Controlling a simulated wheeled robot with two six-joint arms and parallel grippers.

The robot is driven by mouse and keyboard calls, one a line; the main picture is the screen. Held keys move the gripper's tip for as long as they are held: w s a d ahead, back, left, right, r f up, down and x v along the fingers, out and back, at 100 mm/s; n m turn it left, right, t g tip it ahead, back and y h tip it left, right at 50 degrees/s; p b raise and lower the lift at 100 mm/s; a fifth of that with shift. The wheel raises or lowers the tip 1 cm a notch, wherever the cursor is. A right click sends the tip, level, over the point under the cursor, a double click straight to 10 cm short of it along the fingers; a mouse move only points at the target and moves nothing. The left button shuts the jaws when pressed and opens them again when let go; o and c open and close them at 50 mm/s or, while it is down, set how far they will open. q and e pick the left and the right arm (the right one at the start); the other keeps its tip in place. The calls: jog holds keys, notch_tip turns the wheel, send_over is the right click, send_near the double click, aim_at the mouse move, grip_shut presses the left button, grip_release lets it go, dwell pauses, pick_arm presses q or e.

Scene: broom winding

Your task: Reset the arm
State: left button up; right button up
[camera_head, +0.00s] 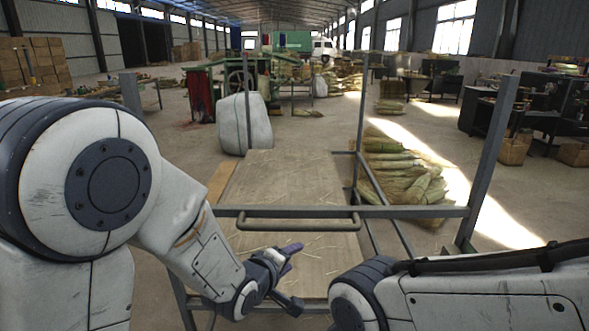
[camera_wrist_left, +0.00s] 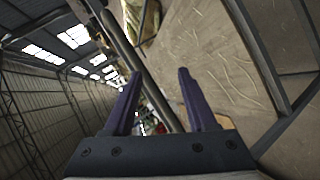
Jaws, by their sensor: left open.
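My left arm comes in from the left in the head view and bends down over the near end of a flat board.
The worktop (camera_head: 290,185) holds only loose straw bits. A metal frame with a handle bar (camera_head: 290,224) crosses in front. A white sack (camera_head: 245,124) stands beyond, straw bundles (camera_head: 400,165) lie right, and boxes (camera_head: 35,62) are stacked far left.

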pick_arm(q)
jog(key=s+a+r+m+g+y+p, duration=0.1)
jog(key=s+m+g, duration=0.4)
jog(key=s, duration=0.9)
jog(key=s+a+r+m+g+y+p, duration=0.2)
jog(key=s+m+g, duration=0.4)
jog(key=s+m, duration=0.6)
jog(key=s+r+y+p, duration=0.1)
jog(key=s, duration=0.2)
jog(key=shift+r+g, duration=0.3)
jog(key=shift+r, duration=0.05)
jog(key=shift+w, duration=0.1)
